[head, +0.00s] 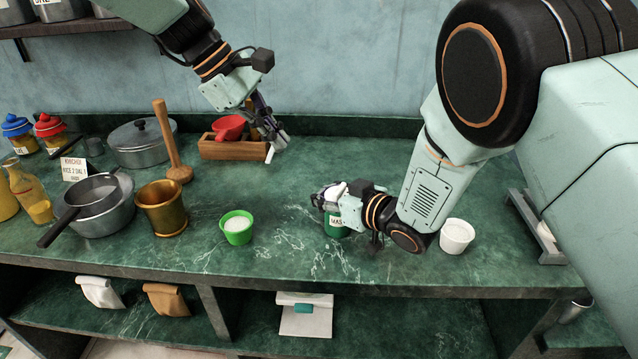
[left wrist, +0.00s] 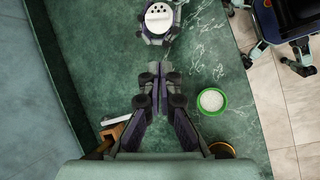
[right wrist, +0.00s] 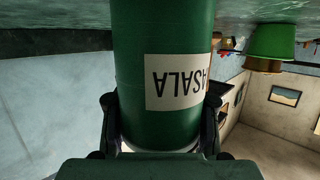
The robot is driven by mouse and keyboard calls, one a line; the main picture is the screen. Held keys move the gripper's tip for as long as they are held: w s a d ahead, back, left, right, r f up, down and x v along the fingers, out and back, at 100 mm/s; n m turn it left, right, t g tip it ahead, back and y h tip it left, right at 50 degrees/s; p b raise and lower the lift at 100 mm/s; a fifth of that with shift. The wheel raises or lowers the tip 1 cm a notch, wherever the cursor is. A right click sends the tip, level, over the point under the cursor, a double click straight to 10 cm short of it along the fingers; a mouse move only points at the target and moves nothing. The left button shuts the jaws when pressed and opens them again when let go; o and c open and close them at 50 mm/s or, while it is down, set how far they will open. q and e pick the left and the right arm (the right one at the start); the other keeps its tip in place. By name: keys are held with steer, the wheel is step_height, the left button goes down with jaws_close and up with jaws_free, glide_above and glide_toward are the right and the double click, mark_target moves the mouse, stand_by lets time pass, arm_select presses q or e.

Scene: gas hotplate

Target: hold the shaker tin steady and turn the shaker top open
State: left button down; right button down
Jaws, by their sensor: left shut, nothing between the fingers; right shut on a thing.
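The green shaker tin (head: 336,228) stands upright on the green marble counter, with a pale label. In the right wrist view the tin (right wrist: 130,50) fills the middle, and its label's lettering is upside down. My right gripper (head: 335,202) is shut on the tin, with fingers (right wrist: 160,118) on both sides of it. The white shaker top (left wrist: 158,17), with several dark holes, faces up in the left wrist view. My left gripper (head: 277,140) is shut and empty above the counter, left of and behind the tin. Its closed fingers (left wrist: 160,76) are apart from the top.
A green cup (head: 237,228) and a brass mortar (head: 162,208) stand left of the tin. A white cup (head: 457,236) stands to the right, close to my right arm. The counter between the green cup and tin is clear.

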arm_select(q)
steer(key=a+m, duration=0.1)
steer(key=m, duration=0.3)
arm_select(e)
steer(key=shift+a, duration=0.15)
arm_select(q)
steer(key=m, duration=1.5)
glide_toward(330, 196)
step_height(330, 196, down, 5)
steer(key=w, duration=0.2)
arm_select(e)
steer(key=shift+f, duration=0.1)
arm_select(q)
steer(key=shift+s+d+f+t+h, duration=0.1)
steer(key=shift+s+d+t+h, duration=0.1)
steer(key=shift+s+d, duration=0.4)
steer(key=shift+s+d+f+t+h, duration=0.1)
steer(key=shift+s+d+h, duration=0.1)
steer(key=shift+d, duration=0.75)
